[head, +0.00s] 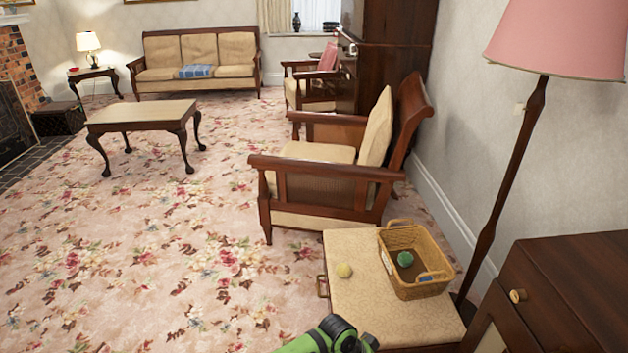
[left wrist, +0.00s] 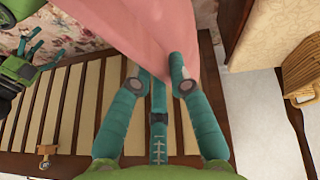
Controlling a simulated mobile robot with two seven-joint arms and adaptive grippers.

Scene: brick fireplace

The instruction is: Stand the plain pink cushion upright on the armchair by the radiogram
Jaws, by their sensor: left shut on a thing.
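My left gripper (left wrist: 162,72) is shut on a plain pink cushion (left wrist: 130,28) in the left wrist view. In the head view the near armchair (head: 290,164) has a dark wood frame, a beige seat and a beige back cushion. I cannot tell whether the dark cabinet (head: 565,290) at the lower right is the radiogram. The cushion in my grip does not show in the head view. Green and teal parts at the left edge of the left wrist view look like my right gripper (left wrist: 32,42); its opening is unclear.
A floor lamp (head: 505,160) stands on the right. A far armchair (head: 305,95) has something pink (head: 328,57) on it.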

